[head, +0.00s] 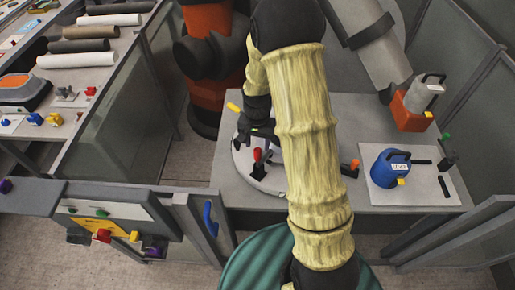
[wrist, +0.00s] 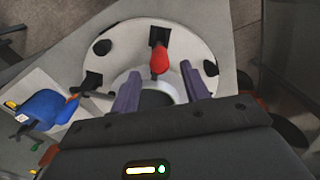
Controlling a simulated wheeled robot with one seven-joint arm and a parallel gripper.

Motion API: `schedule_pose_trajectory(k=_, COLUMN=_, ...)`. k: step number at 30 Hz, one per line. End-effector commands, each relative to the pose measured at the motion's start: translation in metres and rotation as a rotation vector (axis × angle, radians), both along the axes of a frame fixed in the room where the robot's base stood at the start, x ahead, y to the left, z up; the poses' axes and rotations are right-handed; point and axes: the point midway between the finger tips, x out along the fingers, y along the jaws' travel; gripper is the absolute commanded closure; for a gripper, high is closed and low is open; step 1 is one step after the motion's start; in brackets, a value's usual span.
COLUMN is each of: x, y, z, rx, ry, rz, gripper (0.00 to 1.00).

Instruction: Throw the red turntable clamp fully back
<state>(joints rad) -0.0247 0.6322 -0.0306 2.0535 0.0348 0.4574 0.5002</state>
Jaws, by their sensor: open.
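The red turntable clamp (wrist: 160,62) has a red handle on a dark base near the rim of the pale round turntable (wrist: 120,41). In the head view the red handle (head: 257,155) stands up from the turntable (head: 244,172), just below my gripper (head: 254,138). In the wrist view my gripper (wrist: 160,78) is open, with one purple finger on each side of the red handle. The handle appears between the fingertips; I cannot tell whether either finger touches it. My arm hides the right part of the turntable in the head view.
An orange-handled clamp (head: 349,168) is to the right of the turntable. A blue container (head: 391,168) stands on a white board (head: 428,185) further right. Grey panels (head: 465,100) bound the right side.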

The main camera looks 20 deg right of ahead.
Motion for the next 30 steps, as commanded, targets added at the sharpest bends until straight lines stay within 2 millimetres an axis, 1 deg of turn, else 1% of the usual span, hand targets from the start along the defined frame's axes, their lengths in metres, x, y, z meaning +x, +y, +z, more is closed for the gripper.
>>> schedule_pose_trajectory(k=3, x=-0.002, y=0.000, z=-0.017, rx=0.000, ry=0.006, rz=0.000, gripper=0.54)
schedule_pose_trajectory(k=9, x=-0.001, y=0.000, z=-0.039, rx=0.000, ry=0.002, rz=0.000, gripper=0.54)
schedule_pose_trajectory(k=13, x=-0.001, y=0.000, z=-0.045, rx=0.000, ry=0.001, rz=0.000, gripper=0.54)
schedule_pose_trajectory(k=20, x=0.000, y=0.000, z=-0.046, rx=0.000, ry=0.000, rz=0.000, gripper=0.54)
schedule_pose_trajectory(k=21, x=0.000, y=0.000, z=-0.046, rx=0.000, ry=0.000, rz=0.000, gripper=0.56)
schedule_pose_trajectory(k=26, x=0.000, y=0.000, z=-0.046, rx=0.000, ry=0.000, rz=0.000, gripper=0.87)
schedule_pose_trajectory(k=27, x=0.000, y=0.000, z=-0.046, rx=0.000, ry=0.000, rz=0.000, gripper=0.95)
schedule_pose_trajectory(k=28, x=0.000, y=0.000, z=-0.046, rx=0.000, ry=0.000, rz=0.000, gripper=1.00)
schedule_pose_trajectory(k=30, x=0.000, y=0.000, z=-0.046, rx=0.000, ry=0.000, rz=0.000, gripper=1.00)
